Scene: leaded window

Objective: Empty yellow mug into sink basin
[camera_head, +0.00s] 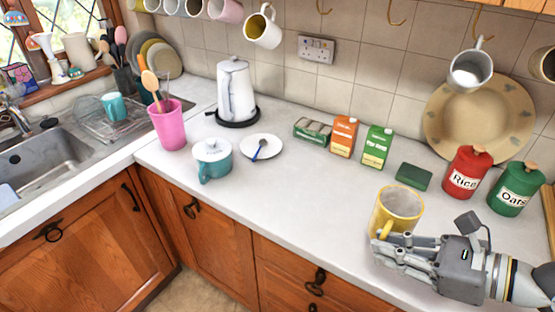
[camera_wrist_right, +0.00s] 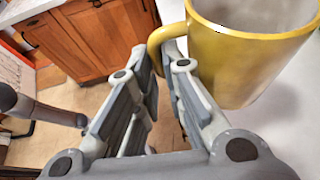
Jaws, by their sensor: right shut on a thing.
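The yellow mug (camera_head: 402,200) is upright at the front of the counter, on the right in the head view. Its pale inside shows, but I cannot tell what is in it. My right gripper (camera_head: 380,244) is shut on the mug's handle, and the fingers also close around it in the wrist view (camera_wrist_right: 165,60). The mug's body (camera_wrist_right: 240,60) stands just right of the fingers there. I cannot tell whether its base touches the counter. The steel sink basin (camera_head: 45,160) is at the far left. My left gripper is not in view.
On the counter (camera_head: 270,205) between mug and sink stand a teal lidded pot (camera_head: 213,160), a saucer with a spoon (camera_head: 261,148), a pink utensil cup (camera_head: 168,125) and a white kettle (camera_head: 236,90). Green box (camera_head: 413,176) and red canister (camera_head: 466,172) stand behind the mug.

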